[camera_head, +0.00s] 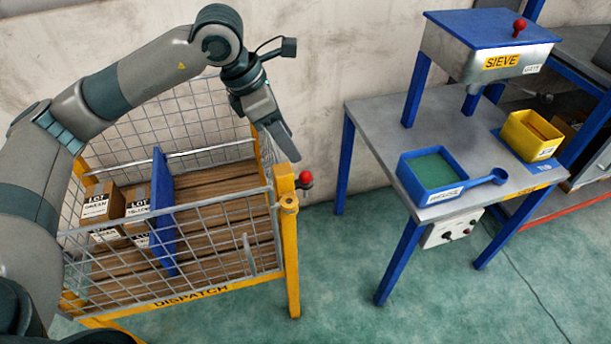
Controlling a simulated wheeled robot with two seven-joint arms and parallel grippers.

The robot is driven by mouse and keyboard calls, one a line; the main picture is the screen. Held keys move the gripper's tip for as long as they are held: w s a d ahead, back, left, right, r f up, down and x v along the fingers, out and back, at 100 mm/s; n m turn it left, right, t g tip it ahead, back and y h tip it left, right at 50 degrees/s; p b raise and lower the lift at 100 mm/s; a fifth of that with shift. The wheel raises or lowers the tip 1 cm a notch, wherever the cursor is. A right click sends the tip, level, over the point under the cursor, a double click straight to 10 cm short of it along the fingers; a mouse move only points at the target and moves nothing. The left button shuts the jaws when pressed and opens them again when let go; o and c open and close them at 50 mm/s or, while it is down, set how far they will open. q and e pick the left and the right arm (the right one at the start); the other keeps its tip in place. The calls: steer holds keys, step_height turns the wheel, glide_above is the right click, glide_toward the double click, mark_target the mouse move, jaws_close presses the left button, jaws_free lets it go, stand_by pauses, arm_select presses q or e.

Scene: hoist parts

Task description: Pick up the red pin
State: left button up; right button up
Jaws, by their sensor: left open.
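The red pin (305,179), with a round red head, shows at the right front corner post of the yellow-framed dispatch cage (291,255). A small grey metal piece shows beside its head; the rest of the pin is hard to make out. My left gripper (285,144) comes in from above, its fingers pointing down and right. It is open and empty, above and a little left of the red pin in the picture, apart from it. My right gripper is not in view.
Boxes marked LOT (101,208) and a blue divider (162,212) are inside the cage. A table (378,116) at right carries the sieve (487,50) with a red knob, a blue tray (433,188) and a yellow bin (531,136). Green floor between is clear.

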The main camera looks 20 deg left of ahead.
mark_target(304, 173)
arm_select(q)
steer(key=x, duration=0.4)
steer(key=shift+p, duration=0.3)
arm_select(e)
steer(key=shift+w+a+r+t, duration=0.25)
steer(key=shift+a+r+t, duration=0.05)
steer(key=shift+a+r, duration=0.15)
arm_select(q)
steer(key=shift+f, duration=0.1)
steer(key=shift+s+d+f+p, duration=0.1)
steer(key=shift+d+f+p, duration=0.05)
steer(key=shift+f+p, duration=0.35)
steer(key=shift+s+d+f+p, duration=0.15)
steer(key=shift+f+p, duration=0.1)
steer(key=shift+f, duration=0.35)
steer(key=shift+x, duration=0.95)
steer(key=shift+w+d+f, duration=0.1)
steer(key=shift+w+f, duration=0.1)
steer(key=shift+f, duration=0.25)
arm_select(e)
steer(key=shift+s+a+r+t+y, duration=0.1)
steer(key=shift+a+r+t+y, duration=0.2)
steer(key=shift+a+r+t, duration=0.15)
